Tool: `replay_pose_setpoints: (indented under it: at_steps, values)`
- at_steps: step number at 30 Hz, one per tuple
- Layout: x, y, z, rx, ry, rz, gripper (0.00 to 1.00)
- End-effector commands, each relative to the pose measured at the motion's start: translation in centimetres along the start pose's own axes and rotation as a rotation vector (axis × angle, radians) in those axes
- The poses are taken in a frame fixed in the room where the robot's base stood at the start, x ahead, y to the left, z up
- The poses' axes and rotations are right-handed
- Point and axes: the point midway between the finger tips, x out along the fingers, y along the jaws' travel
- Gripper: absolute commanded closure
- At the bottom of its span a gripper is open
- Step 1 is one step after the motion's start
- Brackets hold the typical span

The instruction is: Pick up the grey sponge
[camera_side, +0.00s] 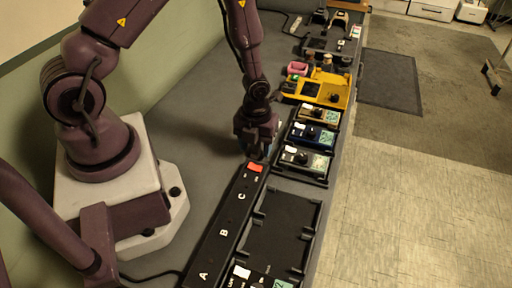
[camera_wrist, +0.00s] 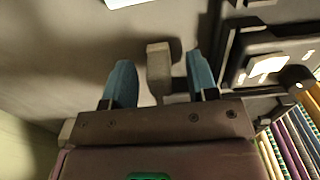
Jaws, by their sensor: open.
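In the wrist view, a small grey-beige block (camera_wrist: 158,62) lies on the grey surface between the two blue fingers of my gripper (camera_wrist: 160,82). It has a wider far end and a narrower part towards my gripper. I cannot be sure that it is the grey sponge. My gripper is open, with a gap visible between the block and each finger. In the side view, my gripper (camera_side: 257,155) points down over the bench near the red-switched end of a black strip. No grey sponge can be made out there; my gripper may hide it.
A black strip (camera_side: 212,240) marked A, B, C runs along the bench (camera_side: 185,125). An empty black tray (camera_side: 285,222) lies right of it. Several meters, including a blue one (camera_side: 309,134), stand in a row beyond. A yellow tray (camera_side: 330,92) is further back.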

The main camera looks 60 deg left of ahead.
Motion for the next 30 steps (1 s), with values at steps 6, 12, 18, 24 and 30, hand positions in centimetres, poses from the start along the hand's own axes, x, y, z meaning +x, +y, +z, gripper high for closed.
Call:
replay_pose_setpoints:
  at_steps: [6, 12, 18, 24, 30]
  values:
    - [1.14, 0.02, -0.01, -0.001, 0.0, 0.0, 0.47]
    - [1.09, 0.01, 0.0, -0.001, -0.001, 0.0, 0.58]
    - [1.08, 0.01, -0.01, -0.001, 0.0, 0.0, 1.0]
    - [1.07, 0.01, -0.01, -0.001, 0.0, 0.0, 1.0]
    - [0.37, -0.04, 0.05, -0.002, -0.002, -0.003, 1.0]
